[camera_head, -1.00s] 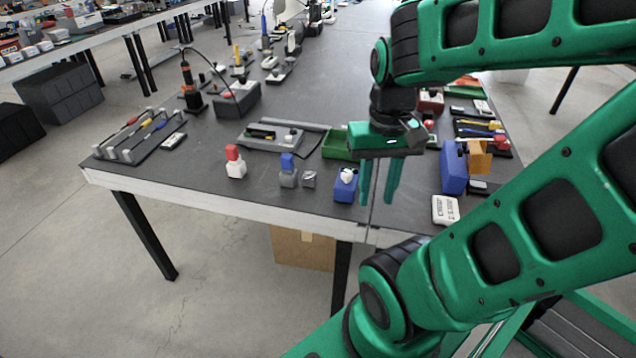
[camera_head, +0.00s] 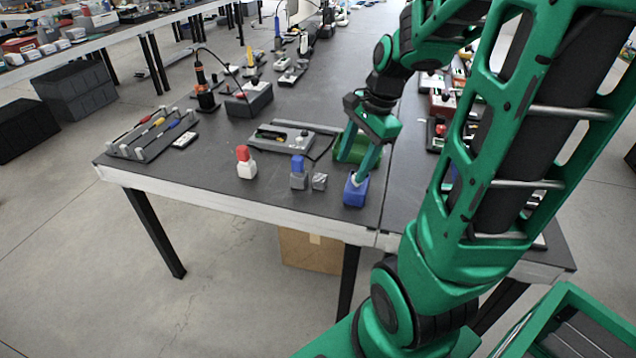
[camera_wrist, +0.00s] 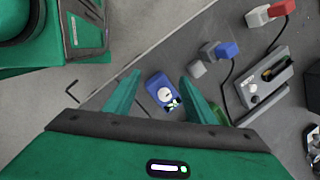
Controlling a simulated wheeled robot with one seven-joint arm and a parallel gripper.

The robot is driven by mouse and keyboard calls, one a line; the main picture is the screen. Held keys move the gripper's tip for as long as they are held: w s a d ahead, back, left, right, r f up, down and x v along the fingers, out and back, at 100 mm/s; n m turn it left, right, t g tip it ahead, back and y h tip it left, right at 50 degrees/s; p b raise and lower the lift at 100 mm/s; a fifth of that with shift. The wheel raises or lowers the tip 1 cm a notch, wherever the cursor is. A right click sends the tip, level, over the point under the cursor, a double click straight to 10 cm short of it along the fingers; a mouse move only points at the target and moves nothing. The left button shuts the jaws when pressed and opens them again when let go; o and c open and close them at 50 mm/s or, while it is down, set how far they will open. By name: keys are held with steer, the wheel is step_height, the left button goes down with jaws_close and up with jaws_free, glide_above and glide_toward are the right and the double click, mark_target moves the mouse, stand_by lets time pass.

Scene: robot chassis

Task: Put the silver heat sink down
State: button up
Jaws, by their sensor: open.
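The small silver block that looks like the heat sink (camera_head: 319,181) stands on the dark table near its front edge, just right of a grey bottle with a blue cap (camera_head: 298,175). In the wrist view the silver block (camera_wrist: 197,68) lies to the right of the fingers, beside that bottle. My gripper (camera_head: 351,168) is open and empty, pointing down over a blue box (camera_head: 355,193). In the wrist view the blue box (camera_wrist: 158,88), with a white round piece on top, shows between and beyond the open fingers (camera_wrist: 160,77). Whether a finger touches it I cannot tell.
A white bottle with a red cap (camera_head: 246,165) stands farther left. A grey tray (camera_head: 272,143) and a partly hidden green bin (camera_head: 345,150) lie behind. A tool rack (camera_head: 150,135) is at the left. The table's front edge is close to the blue box.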

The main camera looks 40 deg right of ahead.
mark_target(320, 177)
steer(key=w+d+f+m+t+y, duration=0.1)
steer(key=w+d+f+m, duration=0.2)
steer(key=w+m, duration=0.6)
steer(key=shift+w+a+x, duration=0.1)
steer(key=shift+w+x, duration=0.05)
steer(key=shift+x, duration=1.65)
steer(key=shift+w+a+x, duration=0.1)
steer(key=shift+w+x, duration=0.05)
steer(key=shift+x, duration=1.6)
steer(key=shift+w+x, duration=0.2)
steer(key=shift+x, duration=1.6)
steer(key=shift+r+t, duration=0.2)
steer(key=shift+t, duration=0.1)
steer(key=c, duration=1.2)
